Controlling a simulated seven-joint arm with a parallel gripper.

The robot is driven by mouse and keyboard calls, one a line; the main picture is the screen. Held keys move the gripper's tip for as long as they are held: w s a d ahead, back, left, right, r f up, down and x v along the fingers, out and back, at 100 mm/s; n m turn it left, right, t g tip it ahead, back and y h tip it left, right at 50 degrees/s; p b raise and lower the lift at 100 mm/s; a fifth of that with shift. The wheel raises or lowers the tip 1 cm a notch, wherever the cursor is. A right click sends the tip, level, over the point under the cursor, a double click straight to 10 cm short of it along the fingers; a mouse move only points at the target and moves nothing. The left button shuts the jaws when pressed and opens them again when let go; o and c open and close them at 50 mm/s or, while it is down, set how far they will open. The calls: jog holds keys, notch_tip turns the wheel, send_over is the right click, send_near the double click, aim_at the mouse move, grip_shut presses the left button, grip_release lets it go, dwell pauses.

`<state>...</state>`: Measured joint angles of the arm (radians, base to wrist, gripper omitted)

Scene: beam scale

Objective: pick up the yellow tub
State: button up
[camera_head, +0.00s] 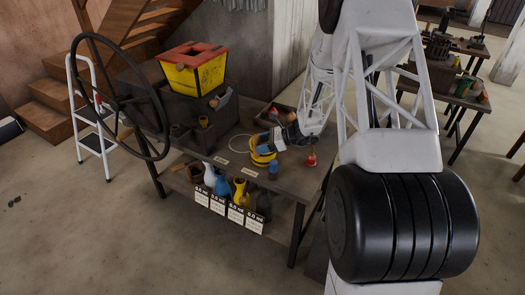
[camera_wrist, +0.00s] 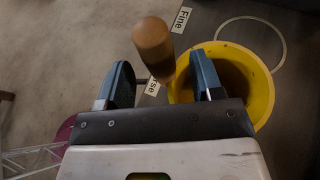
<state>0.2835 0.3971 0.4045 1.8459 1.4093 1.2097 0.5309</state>
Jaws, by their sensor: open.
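The yellow tub (camera_wrist: 262,85) is a round, open container in the wrist view, right of centre. In the head view the tub (camera_head: 257,159) stands on the workbench (camera_head: 300,185), partly hidden by my gripper. My gripper (camera_wrist: 160,60) is open and points down at the tub. Its right finger overlaps the tub's opening and its left finger is outside the tub, so the tub's left rim shows between them. I cannot tell how high the fingertips are over the rim. In the head view my gripper (camera_head: 266,146) is right over the tub.
A wooden knob (camera_wrist: 152,42) shows between the fingers, near the "Fine" label (camera_wrist: 182,20). A blue cup (camera_head: 273,169) and a red-based weight (camera_head: 311,160) stand right of the tub. A yellow-red hopper (camera_head: 195,70) and a large black wheel (camera_head: 165,125) are at left. Bottles (camera_head: 222,185) sit below.

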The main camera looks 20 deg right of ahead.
jog(key=shift+x, duration=1.25)
grip_shut()
